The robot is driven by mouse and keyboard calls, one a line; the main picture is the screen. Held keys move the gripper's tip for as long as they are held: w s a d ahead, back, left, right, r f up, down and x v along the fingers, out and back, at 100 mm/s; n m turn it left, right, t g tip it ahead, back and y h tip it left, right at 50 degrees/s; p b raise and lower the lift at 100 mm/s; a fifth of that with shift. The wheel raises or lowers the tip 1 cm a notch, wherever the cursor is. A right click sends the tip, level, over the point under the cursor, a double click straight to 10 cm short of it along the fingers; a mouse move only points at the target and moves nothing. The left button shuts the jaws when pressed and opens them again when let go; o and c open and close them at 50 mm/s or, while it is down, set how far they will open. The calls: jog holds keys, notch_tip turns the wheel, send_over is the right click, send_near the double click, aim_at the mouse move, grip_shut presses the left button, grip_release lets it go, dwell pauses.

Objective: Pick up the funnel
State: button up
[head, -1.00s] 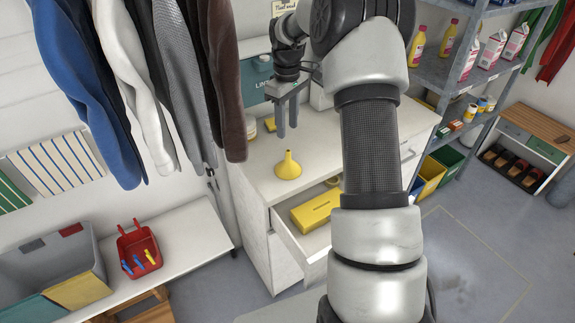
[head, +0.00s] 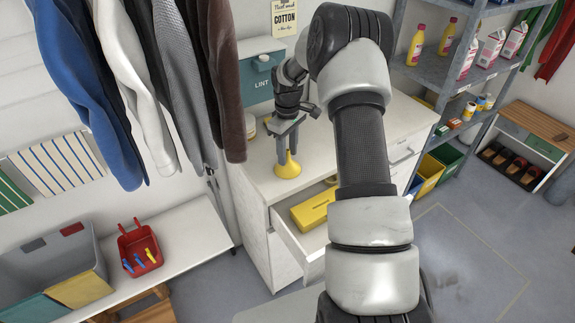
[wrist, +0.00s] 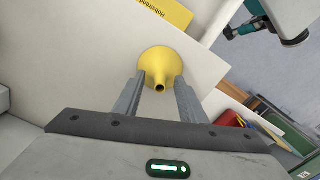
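The yellow funnel (head: 288,170) stands wide end down, spout up, on the white cabinet top (head: 262,180), near its front left part. My gripper (head: 287,150) is above it, pointing down, with one finger on each side of the spout. In the wrist view the funnel (wrist: 161,66) lies between the two finger ends of my gripper (wrist: 156,95). Gaps show between the spout and both fingers, so my gripper is open and holds nothing. In the head view the fingers hide part of the spout.
An open drawer with a yellow box (head: 314,210) juts out below the cabinet top. A teal lint box (head: 262,70) is on the wall behind. A small jar (head: 250,126) stands left of my gripper. Hanging clothes (head: 180,80) are close on the left.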

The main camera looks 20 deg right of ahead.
grip_shut()
jog(key=shift+r, duration=0.1)
